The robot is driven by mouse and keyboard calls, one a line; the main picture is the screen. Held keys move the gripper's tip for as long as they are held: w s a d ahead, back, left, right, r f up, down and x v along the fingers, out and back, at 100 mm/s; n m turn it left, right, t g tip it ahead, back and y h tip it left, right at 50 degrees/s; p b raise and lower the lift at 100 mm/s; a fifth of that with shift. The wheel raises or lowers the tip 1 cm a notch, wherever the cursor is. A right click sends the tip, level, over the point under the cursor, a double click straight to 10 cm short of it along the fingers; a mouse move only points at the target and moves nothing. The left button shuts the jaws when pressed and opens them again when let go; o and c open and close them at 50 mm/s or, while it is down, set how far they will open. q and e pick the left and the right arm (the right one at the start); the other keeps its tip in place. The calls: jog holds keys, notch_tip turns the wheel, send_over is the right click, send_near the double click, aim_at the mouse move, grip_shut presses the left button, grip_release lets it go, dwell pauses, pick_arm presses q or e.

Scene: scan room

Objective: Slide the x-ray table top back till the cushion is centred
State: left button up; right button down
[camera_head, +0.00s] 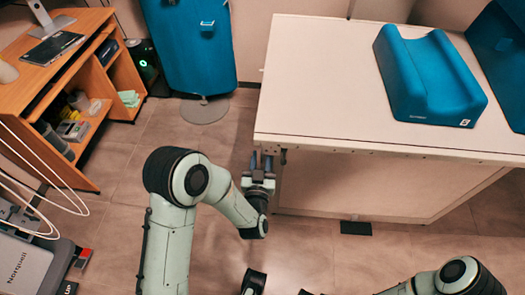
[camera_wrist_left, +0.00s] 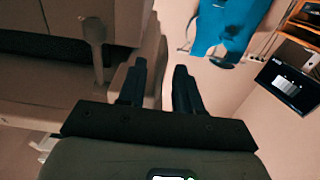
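The x-ray table top (camera_head: 330,85) is a pale flat slab. The blue cushion (camera_head: 430,75) with a lengthwise groove lies on it, toward the right side of the visible part and away from the near edge. My left gripper (camera_head: 261,161) is at the table's near left corner, just below the top's edge. In the left wrist view its two dark fingers (camera_wrist_left: 158,85) stand apart, with a pale strip showing between them. I cannot tell whether they touch the table.
A blue upholstered panel (camera_head: 200,45) stands on a round base left of the table. A wooden desk (camera_head: 75,85) with shelves is at the far left. Another blue padded piece (camera_head: 500,50) is at the right edge. Floor (camera_head: 135,130) is clear between desk and table.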

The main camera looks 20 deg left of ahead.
pick_arm(q)
jog(key=shift+x, duration=1.65)
pick_arm(e)
jog(key=shift+f, duration=0.1)
